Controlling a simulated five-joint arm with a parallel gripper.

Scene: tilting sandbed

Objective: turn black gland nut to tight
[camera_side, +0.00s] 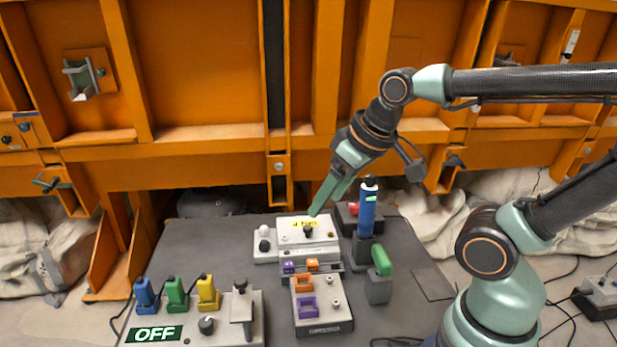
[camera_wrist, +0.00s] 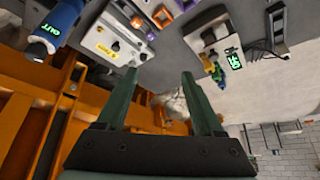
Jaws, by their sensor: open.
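A black, nut-like round part (camera_side: 264,245) sits at the left of the white box, just in front of a similar white part (camera_side: 264,230). I take it for the black gland nut, but it is small and I cannot read its setting. The white box (camera_side: 322,232) has a yellow label and a black knob (camera_side: 308,231) on top.
A blue cylinder (camera_side: 367,212) stands right of the box, with a green-handled block (camera_side: 381,262) in front. A panel (camera_side: 222,330) with blue, green and yellow plugs and an OFF display is front left. Orange framework (camera_side: 200,165) rises behind. The mat's left middle (camera_side: 200,248) is clear.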

